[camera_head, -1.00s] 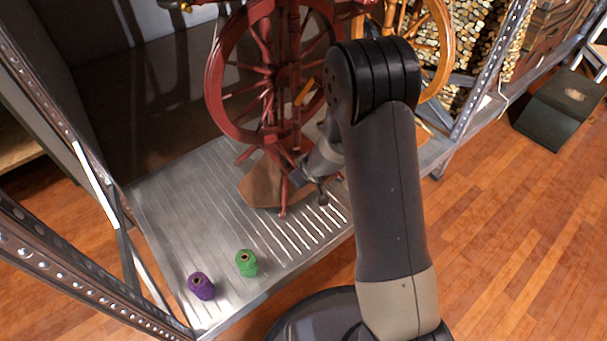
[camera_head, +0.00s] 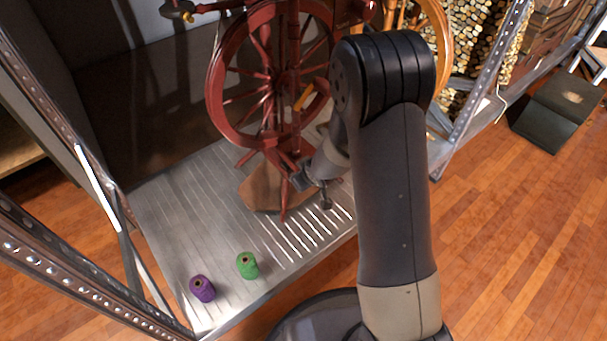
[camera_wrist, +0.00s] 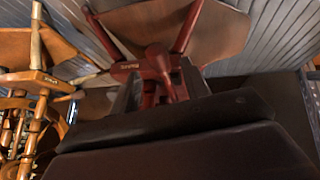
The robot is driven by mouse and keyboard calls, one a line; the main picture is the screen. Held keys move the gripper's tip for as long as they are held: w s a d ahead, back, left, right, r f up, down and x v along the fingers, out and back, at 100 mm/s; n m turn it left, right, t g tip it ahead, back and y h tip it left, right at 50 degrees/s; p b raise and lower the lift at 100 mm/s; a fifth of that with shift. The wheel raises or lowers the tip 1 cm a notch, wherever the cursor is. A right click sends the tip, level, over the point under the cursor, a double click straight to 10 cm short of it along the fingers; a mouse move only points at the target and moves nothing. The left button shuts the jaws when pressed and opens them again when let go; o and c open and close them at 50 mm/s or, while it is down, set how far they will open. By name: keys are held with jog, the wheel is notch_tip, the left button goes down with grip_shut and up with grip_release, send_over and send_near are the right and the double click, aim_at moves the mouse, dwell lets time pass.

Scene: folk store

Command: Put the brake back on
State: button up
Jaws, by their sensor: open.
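A dark red spinning wheel (camera_head: 214,88) stands upright on the metal shelf, with a brown wooden board (camera_head: 262,190) at its base. A short orange piece (camera_head: 304,97) shows near the wheel's middle. I cannot tell which part is the brake. My gripper (camera_head: 312,184) is low beside the wheel's legs, at the right of the board. In the wrist view, my open gripper (camera_wrist: 160,98) faces a red turned knob (camera_wrist: 157,58) on a red crossbar, with the board (camera_wrist: 205,25) behind. Whether the fingers touch the knob is unclear. My arm hides part of the wheel's right side.
A green spool (camera_head: 247,265) and a purple spool (camera_head: 202,289) stand on the metal shelf (camera_head: 180,215) at front left. A lighter wooden spinning wheel (camera_head: 441,50) is behind my arm. Metal posts (camera_head: 85,165) bound the shelf. A dark box (camera_head: 558,110) is on the floor.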

jog(key=p+v, duration=0.2)
jog(key=v, duration=0.5)
dwell(0.4)
jog(key=b+x, duration=0.4)
jog(key=x, duration=0.7)
jog(key=shift+s, duration=0.1)
jog(key=shift+r+p, duration=0.25)
jog(key=shift+p, duration=0.1)
jog(key=shift+f+b, duration=0.25)
jog(key=shift+b, duration=0.2)
